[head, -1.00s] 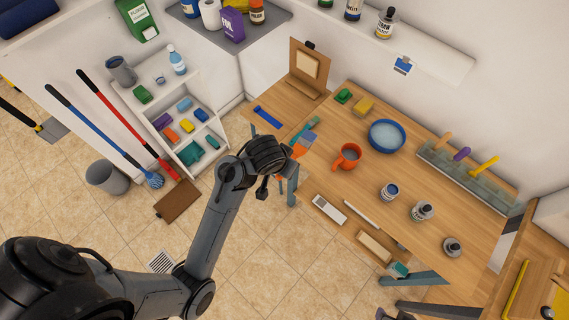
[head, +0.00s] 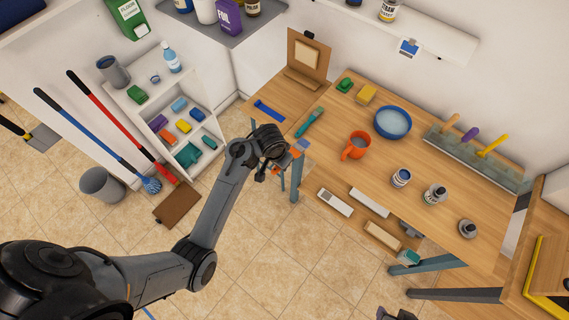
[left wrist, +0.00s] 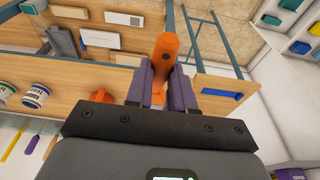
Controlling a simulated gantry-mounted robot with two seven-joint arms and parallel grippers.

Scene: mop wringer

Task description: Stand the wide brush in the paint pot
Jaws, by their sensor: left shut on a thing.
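The wide brush has an orange handle. In the head view its orange part (head: 297,151) and a blue-grey part (head: 303,143) show at the table's left front edge, beside my left gripper (head: 284,163). In the left wrist view my left gripper (left wrist: 165,85) is shut on the brush's orange handle (left wrist: 166,50), which stands up between the purple fingers. The brush's lower end is hidden there. The paint pot, an orange mug-like pot with a handle (head: 355,148), stands upright on the table, right of the brush. A small dark tip, seemingly my right gripper (head: 388,314), shows at the bottom edge; its jaws are unclear.
A blue bowl (head: 392,123) stands behind the pot. Bare tabletop lies between brush and pot.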

